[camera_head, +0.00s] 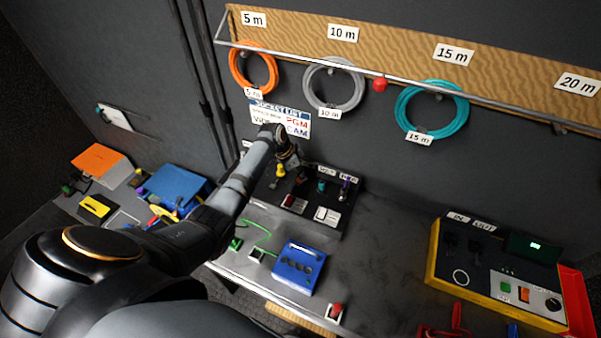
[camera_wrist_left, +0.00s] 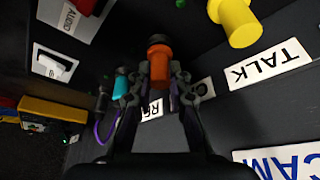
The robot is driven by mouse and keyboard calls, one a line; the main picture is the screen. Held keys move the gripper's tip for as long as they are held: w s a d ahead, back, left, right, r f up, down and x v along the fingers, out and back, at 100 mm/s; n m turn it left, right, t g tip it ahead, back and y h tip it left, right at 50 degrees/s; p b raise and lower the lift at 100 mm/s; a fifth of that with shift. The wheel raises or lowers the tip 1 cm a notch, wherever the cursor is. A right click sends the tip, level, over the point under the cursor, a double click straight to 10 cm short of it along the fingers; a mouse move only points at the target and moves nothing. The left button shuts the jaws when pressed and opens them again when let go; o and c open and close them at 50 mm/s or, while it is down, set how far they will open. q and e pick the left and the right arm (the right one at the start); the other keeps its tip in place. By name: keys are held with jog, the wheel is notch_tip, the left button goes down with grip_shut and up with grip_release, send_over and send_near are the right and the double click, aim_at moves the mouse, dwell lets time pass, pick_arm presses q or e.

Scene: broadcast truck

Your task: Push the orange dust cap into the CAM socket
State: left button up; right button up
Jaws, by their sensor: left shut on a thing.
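My left gripper (camera_head: 290,160) is over the dark socket panel (camera_head: 318,222) below the wall sign. In the left wrist view the orange dust cap (camera_wrist_left: 159,66) is between the fingertips of the left gripper (camera_wrist_left: 160,92), which are shut on it. A dark round part (camera_wrist_left: 158,40) shows at the cap's far end; I cannot tell whether it is part of the cap or a socket. The CAM socket cannot be made out. The word CAM is on the wall sign (camera_head: 281,117), which also shows in the left wrist view (camera_wrist_left: 280,162). My right gripper is not in view.
A yellow plug (camera_wrist_left: 236,20) stands near the TALK label (camera_wrist_left: 266,65), close to the gripper. A blue box (camera_head: 298,267) is in front of the panel.

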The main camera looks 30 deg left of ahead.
pick_arm(q)
jog(key=shift+f, duration=0.3)
jog(key=o, duration=0.9)
jog(key=shift+r, duration=0.1)
jog(key=v, duration=1.2)
jog(key=shift+s, duration=0.1)
